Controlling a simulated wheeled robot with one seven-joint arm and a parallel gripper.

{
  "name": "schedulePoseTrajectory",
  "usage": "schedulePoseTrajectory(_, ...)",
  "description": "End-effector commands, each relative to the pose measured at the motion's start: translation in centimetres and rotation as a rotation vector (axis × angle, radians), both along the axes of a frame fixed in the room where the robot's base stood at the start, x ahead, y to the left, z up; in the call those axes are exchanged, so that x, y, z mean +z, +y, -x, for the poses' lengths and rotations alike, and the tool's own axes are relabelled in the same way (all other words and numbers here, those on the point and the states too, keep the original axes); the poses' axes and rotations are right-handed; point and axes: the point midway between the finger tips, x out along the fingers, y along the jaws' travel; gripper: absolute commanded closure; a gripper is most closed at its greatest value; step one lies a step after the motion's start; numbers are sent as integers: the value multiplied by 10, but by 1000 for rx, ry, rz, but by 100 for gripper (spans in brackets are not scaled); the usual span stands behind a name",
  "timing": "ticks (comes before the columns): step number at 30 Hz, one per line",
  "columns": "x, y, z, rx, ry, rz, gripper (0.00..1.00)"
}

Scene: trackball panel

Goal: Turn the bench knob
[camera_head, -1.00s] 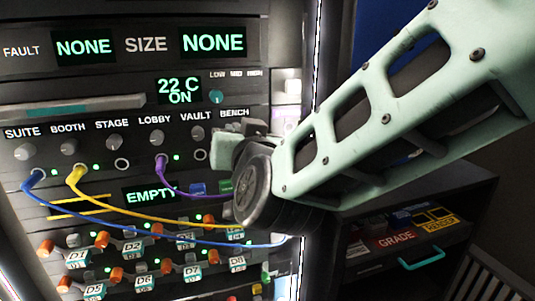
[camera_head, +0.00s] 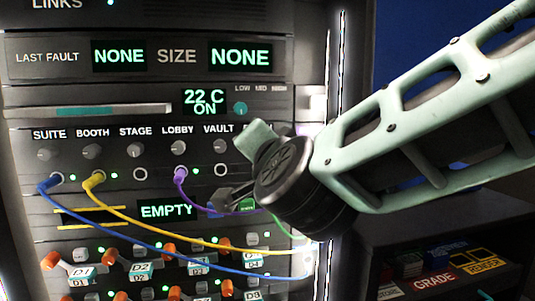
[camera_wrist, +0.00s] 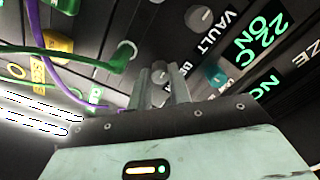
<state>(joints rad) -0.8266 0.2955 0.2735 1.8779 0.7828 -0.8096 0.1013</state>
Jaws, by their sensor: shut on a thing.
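The bench knob (camera_wrist: 160,70) is a small grey round knob with a pale mark, seen in the wrist view between my two fingers. My gripper (camera_wrist: 159,84) is shut on it, with one finger on each side. In the head view my wrist and gripper cover the knob and its label at the right end of the knob row. The vault knob (camera_wrist: 200,18) is beside it in the wrist view, clear of my fingers.
A teal knob (camera_head: 240,108) is just above the row, close to my gripper. Blue (camera_head: 130,222), yellow (camera_head: 150,225) and purple (camera_head: 188,195) cables hang across the panel. A green cable (camera_wrist: 85,55) runs near my fingers. A dark shelf (camera_head: 390,240) stands at right.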

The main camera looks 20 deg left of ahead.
Motion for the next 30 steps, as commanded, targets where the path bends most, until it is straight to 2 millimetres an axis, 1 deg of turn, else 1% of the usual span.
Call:
schedulePoseTrajectory(12,-1,0,1,1,5,-5,100)
schedulePoseTrajectory(13,-1,0,1,1,5,-5,75)
schedulePoseTrajectory(15,-1,0,1,1,5,-5,59)
schedulePoseTrajectory(25,0,-1,2,-1,4,-5,59)
schedulePoseTrajectory(28,0,-6,10,0,3,-5,59)
schedulePoseTrajectory(30,0,-12,19,0,3,-5,59)
